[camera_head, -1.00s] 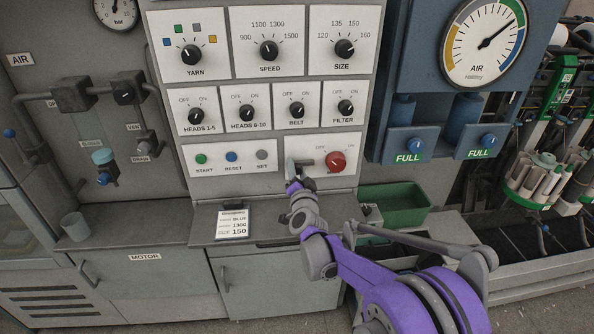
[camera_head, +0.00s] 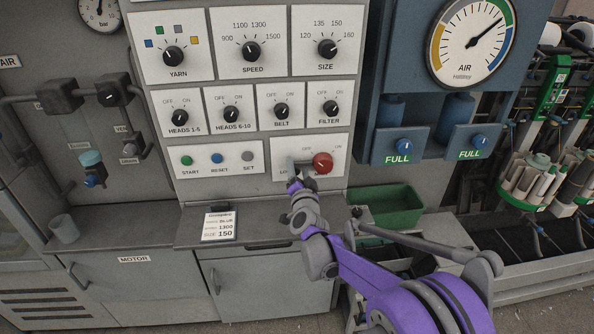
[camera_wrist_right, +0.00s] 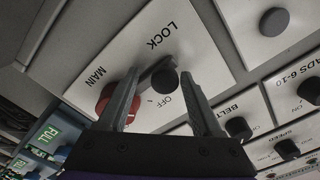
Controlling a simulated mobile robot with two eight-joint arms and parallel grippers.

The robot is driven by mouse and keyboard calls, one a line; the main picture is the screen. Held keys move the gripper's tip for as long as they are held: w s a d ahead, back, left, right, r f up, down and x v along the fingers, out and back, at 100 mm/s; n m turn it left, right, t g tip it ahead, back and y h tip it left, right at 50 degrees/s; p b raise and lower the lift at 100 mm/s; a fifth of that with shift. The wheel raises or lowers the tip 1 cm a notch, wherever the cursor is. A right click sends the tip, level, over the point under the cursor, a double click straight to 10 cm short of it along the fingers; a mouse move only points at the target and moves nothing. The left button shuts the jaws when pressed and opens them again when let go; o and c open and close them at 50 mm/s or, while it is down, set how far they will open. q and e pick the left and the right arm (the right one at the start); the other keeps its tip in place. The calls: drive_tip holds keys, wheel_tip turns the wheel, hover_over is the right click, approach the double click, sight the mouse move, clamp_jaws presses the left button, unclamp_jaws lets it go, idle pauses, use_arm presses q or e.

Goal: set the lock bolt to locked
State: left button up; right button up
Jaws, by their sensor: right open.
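The lock bolt (camera_wrist_right: 157,72) is a grey bar with a dark round knob (camera_wrist_right: 166,82) below the LOCK lettering in the right wrist view. It lies beside the red main switch (camera_wrist_right: 105,98), with its knob between my finger tips. My right gripper (camera_wrist_right: 160,80) is open around the knob; I cannot tell whether either finger touches it. In the head view my right gripper (camera_head: 294,183) is at the panel, just left of the red main switch (camera_head: 322,163), and hides most of the bolt. My left gripper is not in view.
START, RESET and SET buttons (camera_head: 217,159) sit left of the gripper. Dark rotary knobs, including BELT (camera_head: 281,111) and FILTER (camera_head: 330,107), are above. A shelf with an order card (camera_head: 220,226) is below, and a green bin (camera_head: 385,206) stands to the right.

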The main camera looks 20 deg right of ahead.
drive_tip(key=shift+a, duration=0.15)
drive_tip(key=shift+s+a+f, duration=0.1)
drive_tip(key=shift+s+a, duration=0.05)
drive_tip(key=shift+s, duration=0.25)
drive_tip(key=b+v, duration=0.1)
drive_tip(key=v, duration=0.9)
drive_tip(key=shift+b, duration=0.35)
drive_tip(key=s+a+f+n+g+y+p, duration=0.1)
drive_tip(key=s+a+f+n+g+y, duration=0.2)
drive_tip(key=s, duration=0.4)
drive_tip(key=s+a+f+n+g+y, duration=0.2)
drive_tip(key=s+a+n+y, duration=0.1)
drive_tip(key=s+a+n, duration=0.35)
drive_tip(key=s+d+f+n+g, duration=0.1)
drive_tip(key=s+f+g, duration=0.2)
drive_tip(key=s, duration=0.5)
drive_tip(key=s+d+f+n+g+h+p, duration=0.1)
drive_tip(key=s+f+g, duration=0.3)
drive_tip(key=s, duration=0.5)
drive_tip(key=shift+s+d+f+h, duration=0.3)
drive_tip(key=shift+d+f, duration=0.45)
drive_tip(key=shift+d, duration=0.1)
